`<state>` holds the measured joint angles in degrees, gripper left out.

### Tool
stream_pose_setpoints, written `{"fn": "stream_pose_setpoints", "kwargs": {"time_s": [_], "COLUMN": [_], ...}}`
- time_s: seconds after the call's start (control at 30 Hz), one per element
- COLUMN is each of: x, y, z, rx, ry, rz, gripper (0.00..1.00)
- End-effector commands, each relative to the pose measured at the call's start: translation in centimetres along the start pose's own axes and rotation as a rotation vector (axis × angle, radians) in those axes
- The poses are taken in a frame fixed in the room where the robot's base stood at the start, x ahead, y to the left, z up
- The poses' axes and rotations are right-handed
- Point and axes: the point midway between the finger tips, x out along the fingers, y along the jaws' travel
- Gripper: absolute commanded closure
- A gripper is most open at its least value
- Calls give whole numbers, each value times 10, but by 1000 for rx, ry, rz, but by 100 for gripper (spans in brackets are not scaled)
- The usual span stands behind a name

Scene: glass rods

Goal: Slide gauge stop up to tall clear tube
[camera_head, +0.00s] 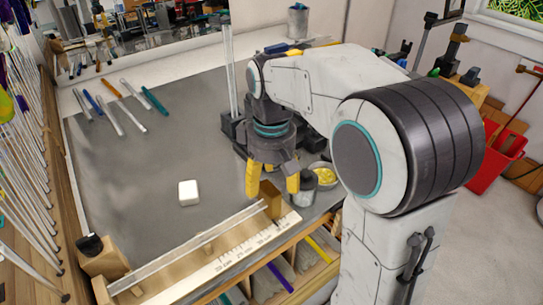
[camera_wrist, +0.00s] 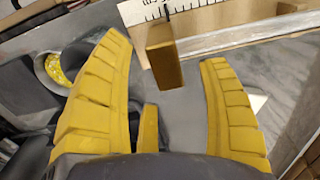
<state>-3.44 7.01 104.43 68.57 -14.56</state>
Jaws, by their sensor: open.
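The gauge stop, a brown-gold block (camera_head: 271,199), stands at the right end of the gauge, a pale wooden board with a printed scale (camera_head: 243,254). In the wrist view the stop (camera_wrist: 164,58) appears between my fingertips, with space on both sides. My gripper (camera_head: 272,186) is open and empty, its yellow fingers pointing down by the stop; it also shows in the wrist view (camera_wrist: 162,50). A long clear tube (camera_head: 195,245) lies along the gauge, its right end near the stop; I cannot tell if they touch. Another tall clear tube (camera_head: 229,75) stands upright in a dark holder.
A white block (camera_head: 188,193) sits on the grey bench. Several rods, including a blue one (camera_head: 93,103) and a teal one (camera_head: 154,100), lie at the back left. A bowl of yellow bits (camera_head: 322,175) and a grey cup (camera_head: 302,187) stand close right of my gripper.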

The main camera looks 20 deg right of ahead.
Motion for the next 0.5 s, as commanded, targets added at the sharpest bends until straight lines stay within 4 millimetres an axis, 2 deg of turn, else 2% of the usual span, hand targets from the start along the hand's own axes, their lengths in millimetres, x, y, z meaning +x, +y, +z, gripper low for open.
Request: {"fn": "stream_pose_setpoints", "kwargs": {"time_s": [0.3,0.5], "x": [-55,-83], "y": [0,0], "z": [-1,0], "rx": [0,0], "ry": [4,2], "rz": [1,1], "gripper": [31,31]}}
